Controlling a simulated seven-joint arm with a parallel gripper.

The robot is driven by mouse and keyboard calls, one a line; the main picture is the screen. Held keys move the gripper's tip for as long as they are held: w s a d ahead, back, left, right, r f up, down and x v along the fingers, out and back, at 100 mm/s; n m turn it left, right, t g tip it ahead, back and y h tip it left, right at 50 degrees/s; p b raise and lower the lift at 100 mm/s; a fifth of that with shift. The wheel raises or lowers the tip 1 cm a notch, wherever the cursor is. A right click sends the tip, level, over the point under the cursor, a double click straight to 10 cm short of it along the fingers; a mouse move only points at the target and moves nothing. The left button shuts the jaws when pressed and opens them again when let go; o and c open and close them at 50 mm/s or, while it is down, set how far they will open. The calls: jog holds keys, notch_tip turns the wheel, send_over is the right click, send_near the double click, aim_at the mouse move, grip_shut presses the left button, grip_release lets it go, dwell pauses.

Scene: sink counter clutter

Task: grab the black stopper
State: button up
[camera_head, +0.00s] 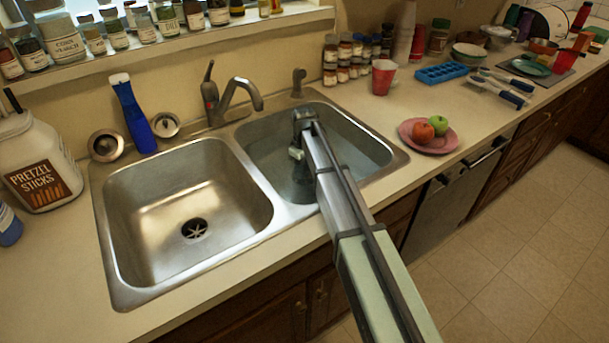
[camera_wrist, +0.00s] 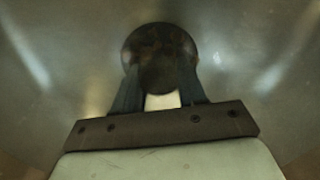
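A dark round disc (camera_wrist: 160,50), which looks like the black stopper, shows in the wrist view against the grey metal basin floor. My gripper (camera_wrist: 160,82) reaches toward it, with one finger on each side of the disc's near part. The fingers stand apart, and their tips merge with the dark disc. I cannot tell whether they touch or grip it, or whether it sits in the drain. In the head view my gripper (camera_head: 300,170) is down inside the right sink basin (camera_head: 345,150). My arm and gripper hide the stopper there.
The left basin (camera_head: 165,205) is empty apart from its drain (camera_head: 195,229). The faucet (camera_head: 228,95) stands behind the basins, left of my arm. A pink plate (camera_head: 443,148) with two apples lies to the right. The basin walls surround my gripper.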

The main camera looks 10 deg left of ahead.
jog(key=c, duration=0.6)
jog(key=shift+o, duration=0.2)
jog(key=shift+r, duration=0.15)
